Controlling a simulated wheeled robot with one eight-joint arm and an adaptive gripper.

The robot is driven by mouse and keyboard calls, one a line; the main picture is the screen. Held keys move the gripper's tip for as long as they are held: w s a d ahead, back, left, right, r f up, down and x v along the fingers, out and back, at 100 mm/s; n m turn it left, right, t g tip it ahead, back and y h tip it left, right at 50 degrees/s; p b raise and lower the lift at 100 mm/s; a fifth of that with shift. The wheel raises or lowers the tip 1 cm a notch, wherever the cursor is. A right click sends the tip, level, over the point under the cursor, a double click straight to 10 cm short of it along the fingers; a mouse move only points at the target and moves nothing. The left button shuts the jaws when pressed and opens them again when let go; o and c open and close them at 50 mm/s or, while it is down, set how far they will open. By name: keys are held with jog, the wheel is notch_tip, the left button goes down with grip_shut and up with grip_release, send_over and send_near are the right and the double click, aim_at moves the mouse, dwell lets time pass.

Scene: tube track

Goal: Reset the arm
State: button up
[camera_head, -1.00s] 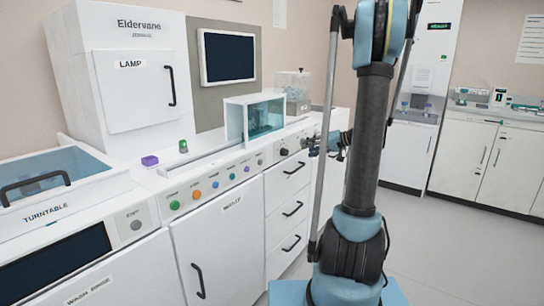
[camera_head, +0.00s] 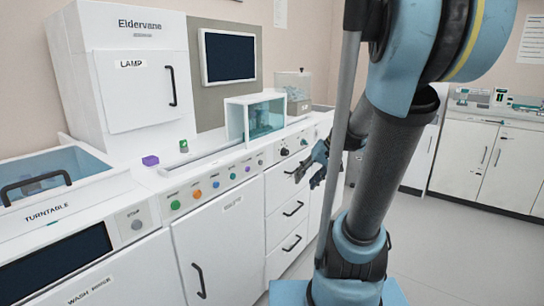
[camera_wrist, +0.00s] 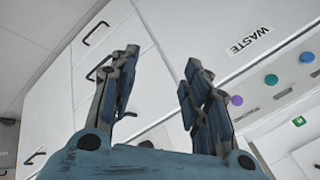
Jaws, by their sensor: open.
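My gripper (camera_head: 308,170) is in front of the white cabinet drawers in the head view, beside the counter's front edge and apart from it. In the wrist view my gripper (camera_wrist: 158,85) shows two dark blue-grey fingers spread apart with nothing between them. My blue and dark grey arm fills the right middle of the head view and hides part of the counter behind it.
The counter front has a row of coloured buttons (camera_head: 196,193) and a white door (camera_head: 225,245) with a dark handle. A clear blue-tinted box (camera_head: 262,118), a purple block (camera_head: 150,160) and a green item (camera_head: 184,146) stand on top. The floor (camera_head: 450,250) at right is clear.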

jog(key=s+d+f+h, duration=0.2)
jog(key=s+d+f, duration=0.1)
jog(key=s, duration=0.5)
jog(key=s+d+f+h, duration=0.3)
jog(key=s+f, duration=0.1)
jog(key=s, duration=0.4)
jog(key=shift+s+d+f+m+g, duration=0.2)
jog(key=shift+f+m+g, duration=0.1)
jog(key=shift+f+g, duration=0.1)
jog(key=shift+c, duration=1.2)
jog(key=shift+a, duration=0.1)
